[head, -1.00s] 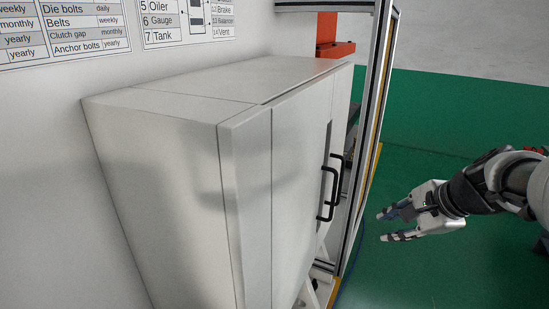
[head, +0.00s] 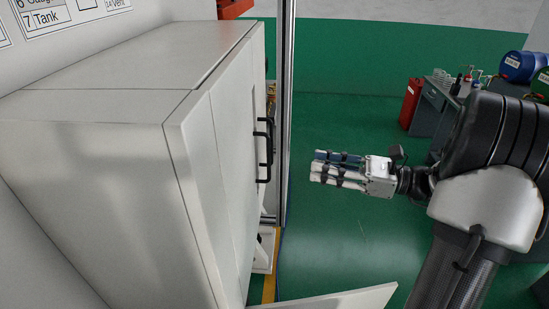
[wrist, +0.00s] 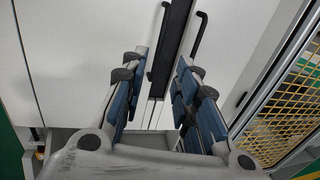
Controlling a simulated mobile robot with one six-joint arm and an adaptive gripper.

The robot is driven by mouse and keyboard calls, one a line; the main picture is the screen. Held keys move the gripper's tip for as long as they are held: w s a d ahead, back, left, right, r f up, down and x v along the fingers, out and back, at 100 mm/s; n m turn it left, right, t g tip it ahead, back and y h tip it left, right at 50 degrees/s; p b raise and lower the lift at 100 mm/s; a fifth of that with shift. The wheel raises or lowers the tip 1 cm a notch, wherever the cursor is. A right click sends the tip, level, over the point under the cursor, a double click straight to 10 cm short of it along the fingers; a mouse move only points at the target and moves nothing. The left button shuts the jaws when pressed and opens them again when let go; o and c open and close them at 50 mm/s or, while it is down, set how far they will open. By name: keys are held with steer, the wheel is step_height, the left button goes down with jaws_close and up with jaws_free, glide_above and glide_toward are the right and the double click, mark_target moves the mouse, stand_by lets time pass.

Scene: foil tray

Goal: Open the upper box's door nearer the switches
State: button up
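The upper box (head: 90,130) is a pale grey cabinet at the left of the head view. Its doors look shut, with two black handles (head: 263,150) side by side at the far part of the front. In the wrist view the left handle (wrist: 172,45) and the right handle (wrist: 199,34) flank the door seam. My gripper (head: 316,168) is open and empty, its fingers pointing at the front with a clear gap. In the wrist view my gripper (wrist: 160,62) has its fingers on either side of the left handle's line of sight. No switches are visible.
A pale panel (head: 345,297) sticks out low in front of the box. A metal frame post (head: 286,110) stands just past it, and yellow mesh (wrist: 285,105) shows at right. A red can (head: 411,103) and a bench stand farther back. Green floor between is open.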

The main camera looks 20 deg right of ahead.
steer(key=x, duration=1.2)
steer(key=shift+c, duration=0.2)
jaws_close()
